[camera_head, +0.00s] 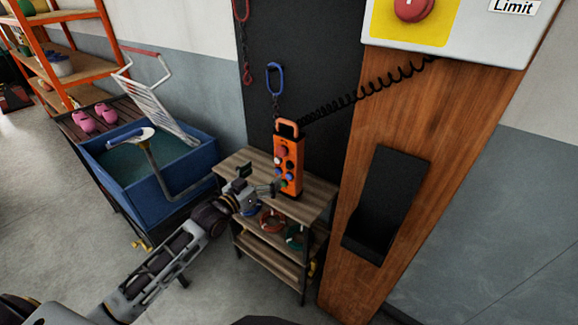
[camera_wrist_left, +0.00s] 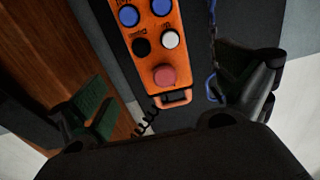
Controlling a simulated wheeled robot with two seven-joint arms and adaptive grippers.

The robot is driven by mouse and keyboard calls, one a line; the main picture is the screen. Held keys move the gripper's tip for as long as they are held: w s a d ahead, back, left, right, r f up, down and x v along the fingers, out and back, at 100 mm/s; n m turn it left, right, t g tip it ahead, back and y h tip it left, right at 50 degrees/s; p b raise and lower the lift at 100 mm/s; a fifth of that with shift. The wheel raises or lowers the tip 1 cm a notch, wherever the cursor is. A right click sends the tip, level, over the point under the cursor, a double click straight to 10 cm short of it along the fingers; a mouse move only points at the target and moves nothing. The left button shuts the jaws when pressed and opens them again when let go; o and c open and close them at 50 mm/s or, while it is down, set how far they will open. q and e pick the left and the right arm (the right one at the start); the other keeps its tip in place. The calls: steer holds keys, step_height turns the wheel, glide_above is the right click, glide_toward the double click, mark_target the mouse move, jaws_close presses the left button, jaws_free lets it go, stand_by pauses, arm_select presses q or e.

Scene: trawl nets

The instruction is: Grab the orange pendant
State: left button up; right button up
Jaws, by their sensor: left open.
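The orange pendant (camera_head: 288,165) is a control box with several coloured buttons and a handle loop on top. In the head view it hangs roughly upright in front of the dark panel, above the wooden shelf unit, with a coiled black cable near its top. My left gripper (camera_head: 258,189) is at its lower left side, close to it; contact cannot be told. In the left wrist view the pendant (camera_wrist_left: 157,45) lies between the two open fingers of my left gripper (camera_wrist_left: 170,105), with space on both sides. My right gripper is not in view.
The wooden shelf unit (camera_head: 237,167) stands below the pendant. A blue tub (camera_head: 205,155) stands to the left. A wooden post (camera_head: 413,130) with a black holder (camera_head: 388,205) is to the right. A blue hook on a chain (camera_head: 274,78) hangs just above.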

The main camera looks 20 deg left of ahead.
mark_target(289, 160)
arm_select(q)
steer(key=x, duration=0.8)
steer(key=shift+w, duration=0.25)
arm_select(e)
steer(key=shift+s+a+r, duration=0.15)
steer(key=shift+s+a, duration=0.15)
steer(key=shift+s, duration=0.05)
arm_select(q)
steer(key=shift+d, duration=0.1)
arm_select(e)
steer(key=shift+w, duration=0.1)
